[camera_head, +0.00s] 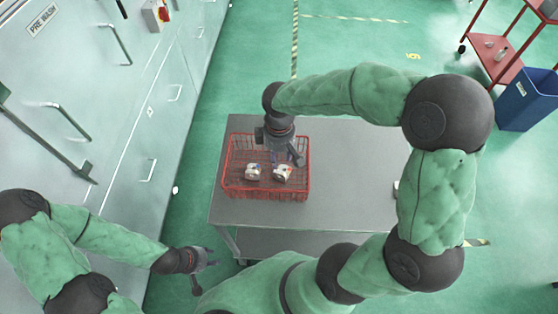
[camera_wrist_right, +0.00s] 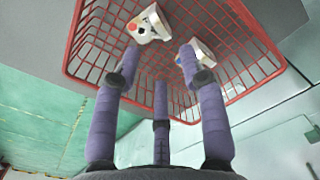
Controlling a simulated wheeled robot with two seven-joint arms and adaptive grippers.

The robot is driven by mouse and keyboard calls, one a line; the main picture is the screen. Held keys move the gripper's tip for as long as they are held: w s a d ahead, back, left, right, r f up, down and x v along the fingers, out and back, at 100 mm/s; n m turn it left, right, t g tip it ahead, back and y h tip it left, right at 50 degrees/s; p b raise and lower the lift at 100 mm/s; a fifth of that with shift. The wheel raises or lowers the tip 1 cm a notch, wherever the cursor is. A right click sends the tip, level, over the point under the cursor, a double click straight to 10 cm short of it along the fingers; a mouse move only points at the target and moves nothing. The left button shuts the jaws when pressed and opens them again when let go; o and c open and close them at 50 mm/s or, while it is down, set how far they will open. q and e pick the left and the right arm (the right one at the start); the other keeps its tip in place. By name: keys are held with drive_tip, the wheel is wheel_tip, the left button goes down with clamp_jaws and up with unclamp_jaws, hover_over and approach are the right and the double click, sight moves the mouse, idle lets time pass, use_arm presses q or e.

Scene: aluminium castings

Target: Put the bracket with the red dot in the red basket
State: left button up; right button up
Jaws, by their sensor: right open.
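The red basket (camera_head: 265,196) stands on the grey table, and it fills much of the right wrist view (camera_wrist_right: 254,29). A pale bracket with a red dot (camera_head: 284,174) lies inside it on the right. The same bracket shows at the top of the wrist view (camera_wrist_right: 150,27). A second pale bracket (camera_head: 253,172) lies to its left in the basket; it is partly hidden by a finger in the wrist view (camera_wrist_right: 204,59). My right gripper (camera_head: 284,158) is open above the basket, with purple fingers apart and empty. My left gripper (camera_head: 206,268) is open and empty, left of the table.
The grey table (camera_head: 345,206) has bare room right of the basket. A small pale thing at its right edge is mostly hidden by my right arm. Grey cabinets (camera_head: 125,90) line the left. A blue bin (camera_head: 528,98) and a red cart (camera_head: 492,60) stand far right.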

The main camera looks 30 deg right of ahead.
wheel_tip(320, 180, up, 2)
drive_tip(key=shift+r, duration=0.25)
